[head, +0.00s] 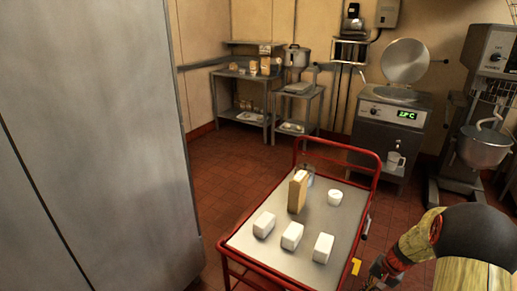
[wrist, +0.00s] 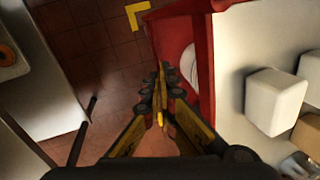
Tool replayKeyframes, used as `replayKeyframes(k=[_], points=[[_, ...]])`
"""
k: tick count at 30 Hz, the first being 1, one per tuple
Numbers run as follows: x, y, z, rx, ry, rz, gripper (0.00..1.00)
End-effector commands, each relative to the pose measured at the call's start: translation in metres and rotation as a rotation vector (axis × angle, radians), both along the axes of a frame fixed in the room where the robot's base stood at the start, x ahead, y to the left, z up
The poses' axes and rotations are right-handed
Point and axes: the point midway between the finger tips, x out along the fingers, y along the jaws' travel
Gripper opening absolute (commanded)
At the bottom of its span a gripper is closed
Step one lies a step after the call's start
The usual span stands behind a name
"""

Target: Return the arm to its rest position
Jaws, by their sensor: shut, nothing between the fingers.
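My arm shows at the lower right of the head view, bent beside the right edge of the red-framed cart (head: 338,225). My gripper (head: 377,272) hangs low there, partly cut off by the picture's bottom edge. In the wrist view my gripper (wrist: 160,75) has its fingers together with nothing between them. They are beside the cart's red rail (wrist: 204,70), with the tiled floor beyond. I cannot tell whether they touch the rail.
A grey cabinet (head: 95,130) fills the left. A kettle machine (head: 390,120) and a mixer (head: 485,140) stand behind. Floor (head: 225,170) is clear between cabinet and cart.

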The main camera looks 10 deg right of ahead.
Motion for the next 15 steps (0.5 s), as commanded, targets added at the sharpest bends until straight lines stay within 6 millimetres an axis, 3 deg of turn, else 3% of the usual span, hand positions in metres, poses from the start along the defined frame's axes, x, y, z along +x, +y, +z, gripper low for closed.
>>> replayKeyframes(k=[1,6,15], points=[[-0.006,0.022,0.034,-0.011,0.006,0.052,0.0],[-0.044,0.085,0.118,-0.059,0.033,0.211,0.0],[-0.127,0.172,0.225,-0.207,0.007,0.465,0.0]])
